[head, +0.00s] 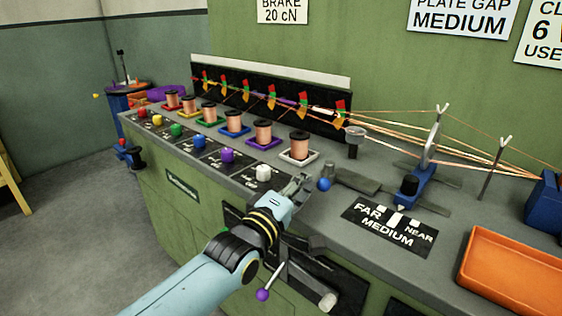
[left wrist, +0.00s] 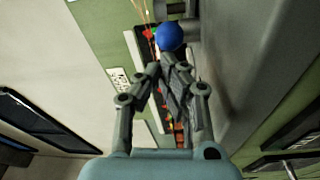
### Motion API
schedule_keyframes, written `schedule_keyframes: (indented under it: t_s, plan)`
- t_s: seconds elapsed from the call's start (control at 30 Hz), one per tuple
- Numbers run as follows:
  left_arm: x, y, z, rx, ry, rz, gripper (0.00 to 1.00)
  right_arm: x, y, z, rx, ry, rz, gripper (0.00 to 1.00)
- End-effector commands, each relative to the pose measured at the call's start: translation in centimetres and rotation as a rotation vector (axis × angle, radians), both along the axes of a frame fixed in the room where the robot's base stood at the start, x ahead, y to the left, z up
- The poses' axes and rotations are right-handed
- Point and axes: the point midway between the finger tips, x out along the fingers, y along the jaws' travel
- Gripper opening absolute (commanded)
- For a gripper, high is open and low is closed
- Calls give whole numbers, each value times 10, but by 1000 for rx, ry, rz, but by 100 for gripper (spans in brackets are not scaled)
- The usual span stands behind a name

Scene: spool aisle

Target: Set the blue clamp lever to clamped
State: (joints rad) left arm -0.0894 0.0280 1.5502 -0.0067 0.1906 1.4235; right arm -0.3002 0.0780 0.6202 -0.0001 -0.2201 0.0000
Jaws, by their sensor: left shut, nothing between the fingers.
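The clamp lever shows as a round blue knob (head: 324,184) on the bench top, beside a dark grey block. Its arm is mostly hidden, so I cannot tell its angle. My left gripper (head: 303,181) is shut and empty, with its fingertips just left of the blue knob in the head view. In the left wrist view the blue knob (left wrist: 170,37) lies just beyond the closed fingertips (left wrist: 168,68). I cannot tell whether they touch it. My right gripper is in neither view.
Copper spools (head: 263,134) and coloured knobs (head: 227,155) line the bench to the left. A blue slider with a black knob (head: 409,186) stands behind the FAR/MEDIUM/NEAR plate (head: 388,226). An orange tray (head: 515,272) is at right. A purple-knobbed lever (head: 262,295) juts from the front.

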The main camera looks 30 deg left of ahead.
Motion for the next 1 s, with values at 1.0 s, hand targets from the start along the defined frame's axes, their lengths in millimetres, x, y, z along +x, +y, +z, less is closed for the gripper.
schedule_keyframes:
  t_s: [1.0]
  plan:
    - [1,-29,0,0,0,0,0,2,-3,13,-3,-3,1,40]
